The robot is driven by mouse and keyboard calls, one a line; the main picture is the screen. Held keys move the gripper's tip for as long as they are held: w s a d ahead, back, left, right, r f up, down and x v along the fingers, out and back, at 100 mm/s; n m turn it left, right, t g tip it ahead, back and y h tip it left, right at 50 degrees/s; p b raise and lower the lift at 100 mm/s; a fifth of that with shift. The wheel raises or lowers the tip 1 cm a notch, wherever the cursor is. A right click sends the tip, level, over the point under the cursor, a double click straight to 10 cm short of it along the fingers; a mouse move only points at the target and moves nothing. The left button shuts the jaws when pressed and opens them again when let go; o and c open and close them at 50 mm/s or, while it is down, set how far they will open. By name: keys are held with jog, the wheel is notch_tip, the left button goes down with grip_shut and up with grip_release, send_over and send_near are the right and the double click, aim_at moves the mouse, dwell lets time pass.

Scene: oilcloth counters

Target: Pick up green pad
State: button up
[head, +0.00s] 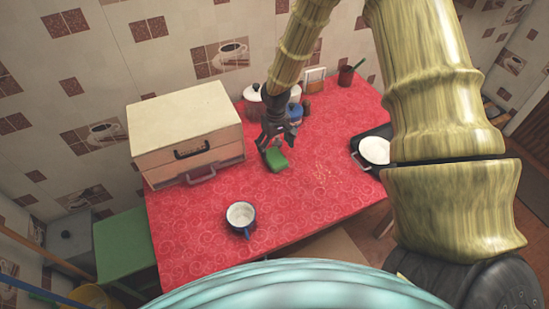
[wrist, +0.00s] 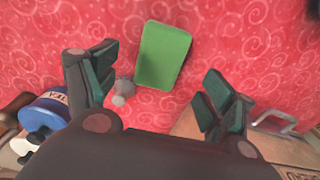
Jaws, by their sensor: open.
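The green pad (head: 276,160) lies on the red patterned counter (head: 310,195), right below my gripper (head: 279,134) in the head view. In the wrist view the green pad (wrist: 163,55) shows as a flat rounded rectangle, slightly tilted, beyond the fingertips and between their lines. My gripper (wrist: 165,93) has its two fingers spread wide with nothing between them. A small grey rounded thing (wrist: 124,90) shows near the left finger in the wrist view; I cannot tell what it is.
A white mug (head: 241,215) is in front. Lidded canisters (head: 255,107) stand behind my gripper. A white plate (head: 375,150) on a dark tray is at right.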

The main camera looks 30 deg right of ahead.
aim_at(275, 156)
jog(key=shift+w+f+p, duration=0.1)
jog(key=shift+f+p, duration=1.25)
jog(key=shift+f, duration=1.9)
jog(key=c, duration=0.8)
